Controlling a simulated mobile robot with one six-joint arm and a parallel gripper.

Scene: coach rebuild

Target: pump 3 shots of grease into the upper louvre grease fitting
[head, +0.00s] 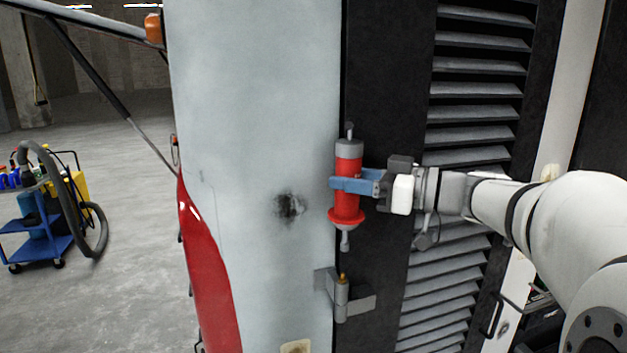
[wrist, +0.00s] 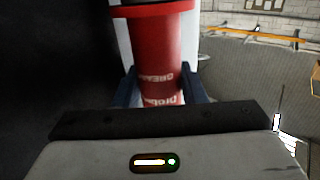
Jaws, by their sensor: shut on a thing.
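A red grease gun (head: 347,185) with grey ends stands upright in front of the dark louvre panel's left edge. My gripper (head: 350,185) is shut around its body with blue fingers. Its grey nozzle (head: 345,240) points down, above the brass grease fitting (head: 343,278) on top of a grey hinge (head: 342,300). A gap shows between nozzle tip and fitting. In the wrist view the red gun (wrist: 163,55), with "GREASE" lettering, stands between the fingers; its nozzle and the fitting are hidden there.
The louvre slats (head: 470,130) lie behind my arm on the right. A pale body panel (head: 260,120) with a dark smudge stands left of the hinge. A blue cart (head: 40,225) with a hose stands at far left on open concrete floor.

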